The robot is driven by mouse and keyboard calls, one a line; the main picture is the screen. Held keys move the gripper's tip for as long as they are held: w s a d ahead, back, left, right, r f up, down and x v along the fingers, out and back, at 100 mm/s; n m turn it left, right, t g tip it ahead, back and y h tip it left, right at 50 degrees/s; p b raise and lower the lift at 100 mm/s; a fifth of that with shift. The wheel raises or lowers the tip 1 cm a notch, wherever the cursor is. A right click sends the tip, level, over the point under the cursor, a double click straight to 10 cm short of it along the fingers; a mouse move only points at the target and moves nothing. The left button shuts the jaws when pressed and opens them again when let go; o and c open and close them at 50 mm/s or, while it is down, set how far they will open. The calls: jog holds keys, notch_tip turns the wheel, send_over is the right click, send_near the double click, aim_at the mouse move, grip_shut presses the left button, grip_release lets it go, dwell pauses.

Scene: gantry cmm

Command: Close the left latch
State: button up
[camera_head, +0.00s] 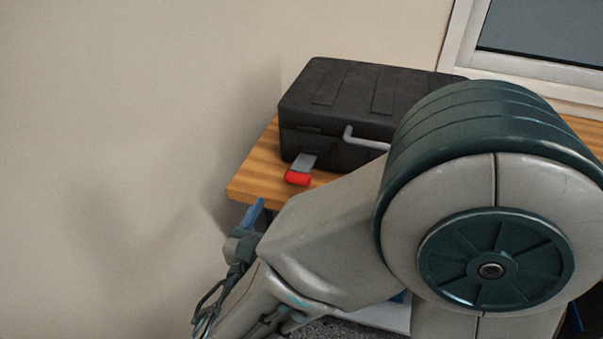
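A black hard case (340,95) with its lid down lies on a wooden table. Its left latch (299,173), a grey flap with a red end, sticks out from the case's front face and hangs open toward the table edge. A grey handle (364,138) is on the front, to the right of that latch. My arm hides the right part of the case front, so no right latch shows. My gripper (257,211) shows partly, below and left of the latch, near the table's front edge and apart from the latch. Its fingertips show as a blue shape; their opening is unclear.
The wooden table (262,172) has a bare strip left of the case. A plain wall stands behind and to the left, and a window (545,35) is at the upper right. The space left of the table is free.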

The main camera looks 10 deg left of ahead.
aim_at(296, 181)
jog(key=w, duration=0.8)
jog(key=w+d, duration=0.1)
jog(key=w, duration=0.3)
jog(key=shift+w, duration=0.15)
jog(key=c, duration=1.4)
jog(key=shift+r, duration=0.1)
